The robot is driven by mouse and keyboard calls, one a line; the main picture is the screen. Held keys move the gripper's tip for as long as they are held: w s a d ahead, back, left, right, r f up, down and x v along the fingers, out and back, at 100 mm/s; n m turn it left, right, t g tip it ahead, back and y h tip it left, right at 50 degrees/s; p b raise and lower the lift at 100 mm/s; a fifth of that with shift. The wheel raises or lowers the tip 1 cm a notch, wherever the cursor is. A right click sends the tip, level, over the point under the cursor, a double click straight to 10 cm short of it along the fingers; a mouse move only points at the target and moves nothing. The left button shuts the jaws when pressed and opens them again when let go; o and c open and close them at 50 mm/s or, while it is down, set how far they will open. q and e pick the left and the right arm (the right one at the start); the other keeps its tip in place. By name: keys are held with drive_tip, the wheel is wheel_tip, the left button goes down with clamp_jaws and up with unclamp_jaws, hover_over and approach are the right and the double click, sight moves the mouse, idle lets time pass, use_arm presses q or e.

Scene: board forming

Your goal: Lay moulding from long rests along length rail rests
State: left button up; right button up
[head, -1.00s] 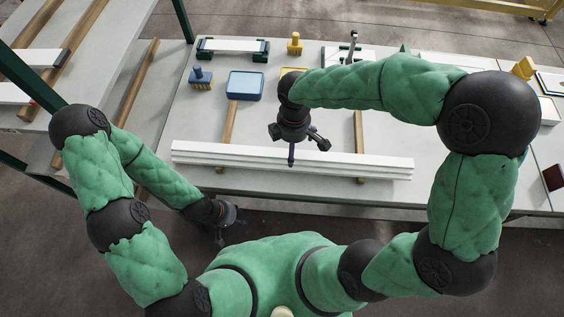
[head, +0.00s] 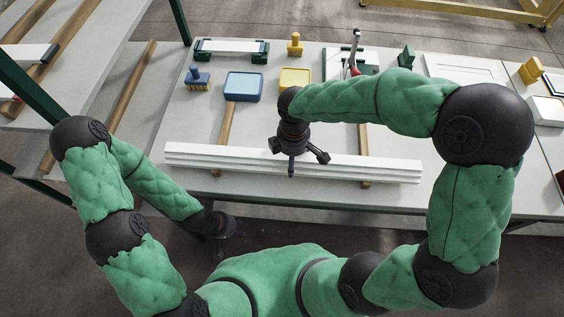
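A long white moulding (head: 210,156) with grooves along its length lies crosswise near the front of the central table. It passes over two wooden rests, a left one (head: 226,125) and a right one (head: 363,140); whether it touches both is not clear. My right gripper (head: 296,160) is over the middle of the moulding, pointing down, with its dark fingers spread apart. Its fingertips overlap the moulding, and contact cannot be told. My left gripper (head: 222,226) hangs low in front of the table's front edge, away from the moulding; its fingers are unclear.
A blue tray (head: 243,86), a yellow tray (head: 295,78), a blue brush-like block (head: 197,78) and a yellow piece (head: 295,45) stand behind the moulding. A side table at left carries long wooden bars (head: 128,85) and white pieces (head: 24,57).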

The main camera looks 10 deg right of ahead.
drive_tip(key=shift+w, duration=0.1)
drive_tip(key=c, duration=0.8)
drive_tip(key=shift+o, duration=0.2)
drive_tip(key=shift+r+p, duration=3.5)
drive_tip(key=shift+r, duration=0.6)
drive_tip(key=o, duration=0.9)
drive_tip(key=c, duration=0.9)
drive_tip(key=shift+w+d, duration=0.1)
